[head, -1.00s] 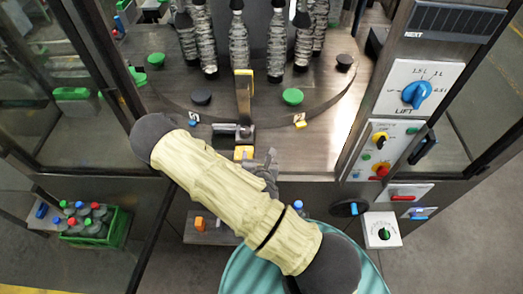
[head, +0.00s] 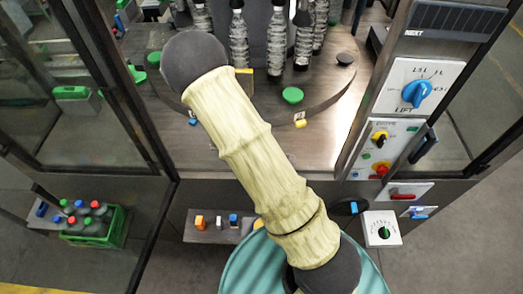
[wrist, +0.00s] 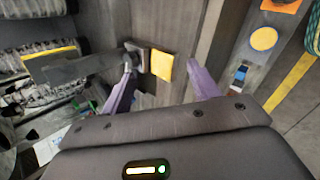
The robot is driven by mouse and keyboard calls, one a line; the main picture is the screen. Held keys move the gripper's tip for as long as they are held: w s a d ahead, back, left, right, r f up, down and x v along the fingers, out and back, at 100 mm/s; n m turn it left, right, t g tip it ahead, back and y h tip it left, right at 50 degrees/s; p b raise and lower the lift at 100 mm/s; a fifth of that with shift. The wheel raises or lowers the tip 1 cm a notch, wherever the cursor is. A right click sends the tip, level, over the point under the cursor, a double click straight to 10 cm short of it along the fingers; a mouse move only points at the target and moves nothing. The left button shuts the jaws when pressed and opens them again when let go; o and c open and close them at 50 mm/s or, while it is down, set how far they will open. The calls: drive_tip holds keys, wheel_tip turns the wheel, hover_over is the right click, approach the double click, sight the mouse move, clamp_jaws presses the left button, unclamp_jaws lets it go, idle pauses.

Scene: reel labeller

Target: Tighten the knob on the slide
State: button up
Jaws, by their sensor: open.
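In the wrist view the slide (wrist: 75,66) is a dark bar with a yellow mark, coming in from the left. At its near end is a small dark block, which looks like the knob (wrist: 138,55), with a yellow square (wrist: 162,67) beside it. My gripper (wrist: 160,70) is open, its purple fingers apart and nothing held. In the picture its left finger tip overlaps the knob's edge and the yellow square lies between the fingers; contact cannot be told. In the head view my arm hides the gripper, the knob and most of the slide.
Bottles (head: 277,42) stand on the round table behind the slide, with a green disc (head: 293,95) nearby. A control panel (head: 382,150) is on the right. A small shelf (head: 210,236) with coloured blocks is below; a green bottle crate (head: 100,228) stands lower left.

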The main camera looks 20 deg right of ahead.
drive_tip(key=s+a+r+m+g+y, duration=0.1)
drive_tip(key=s+r+m, duration=0.4)
drive_tip(key=r+m, duration=0.5)
drive_tip(key=m+g+y, duration=0.1)
drive_tip(key=m+g, duration=0.1)
drive_tip(key=shift+a+g+y, duration=0.15)
drive_tip(key=shift+g+y, duration=0.15)
drive_tip(key=shift+g, duration=0.1)
drive_tip(key=shift+s+f+b, duration=0.1)
drive_tip(key=shift+b, duration=0.2)
drive_tip(key=s+d+f+m+g+b, duration=0.1)
drive_tip(key=s+f+m+b, duration=0.4)
drive_tip(key=b, duration=0.9)
wheel_tip(320, 180, down, 3)
drive_tip(key=shift+s+r+m+b, duration=0.2)
drive_tip(key=shift+s+m+b, duration=0.15)
drive_tip(key=shift+s+m, duration=0.05)
